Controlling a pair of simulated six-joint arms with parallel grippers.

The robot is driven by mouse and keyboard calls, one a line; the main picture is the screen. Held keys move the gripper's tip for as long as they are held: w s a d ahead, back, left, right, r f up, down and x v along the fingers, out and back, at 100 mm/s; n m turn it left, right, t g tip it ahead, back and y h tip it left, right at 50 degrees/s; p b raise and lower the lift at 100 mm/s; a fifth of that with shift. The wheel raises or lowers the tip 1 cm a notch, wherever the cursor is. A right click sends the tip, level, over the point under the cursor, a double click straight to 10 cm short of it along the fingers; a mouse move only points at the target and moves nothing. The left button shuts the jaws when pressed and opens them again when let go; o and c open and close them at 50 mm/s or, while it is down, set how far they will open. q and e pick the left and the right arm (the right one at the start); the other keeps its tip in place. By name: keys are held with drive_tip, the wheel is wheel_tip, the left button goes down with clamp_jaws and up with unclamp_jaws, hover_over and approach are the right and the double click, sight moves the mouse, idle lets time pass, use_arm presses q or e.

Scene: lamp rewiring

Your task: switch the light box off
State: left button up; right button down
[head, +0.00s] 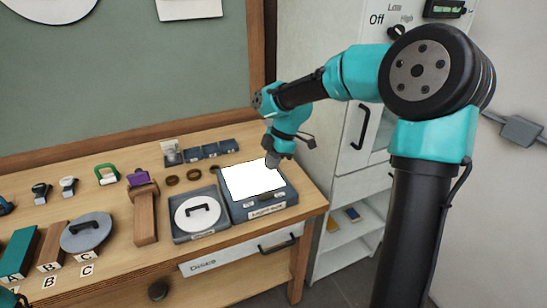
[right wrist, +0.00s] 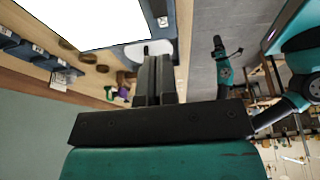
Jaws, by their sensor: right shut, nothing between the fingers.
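The light box (head: 284,197) is a grey box with a label on its front, standing at the right end of the bench. Its top panel (head: 253,180) glows bright white, so it is lit. The glowing panel also fills the upper left of the right wrist view (right wrist: 70,18). My right gripper (head: 272,160) is shut and empty, pointing down at the box's back right corner. In the right wrist view its fingertips (right wrist: 160,62) are close to a pale rounded piece (right wrist: 143,49) beside the panel; contact cannot be told. A teal arm, seemingly my left, shows small there; its fingers are unclear.
A grey tray (head: 172,226) with a round white lid stands left of the light box. A wooden stand (head: 145,222) and a grey round lid (head: 86,233) are further left. Small blue bins (head: 210,150) lie behind. A white cabinet (head: 345,150) stands to the right.

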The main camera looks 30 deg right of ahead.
sight(260, 196)
drive_tip(key=x, duration=1)
drive_tip(key=shift+d+f, duration=0.2)
drive_tip(key=shift+d, duration=0.2)
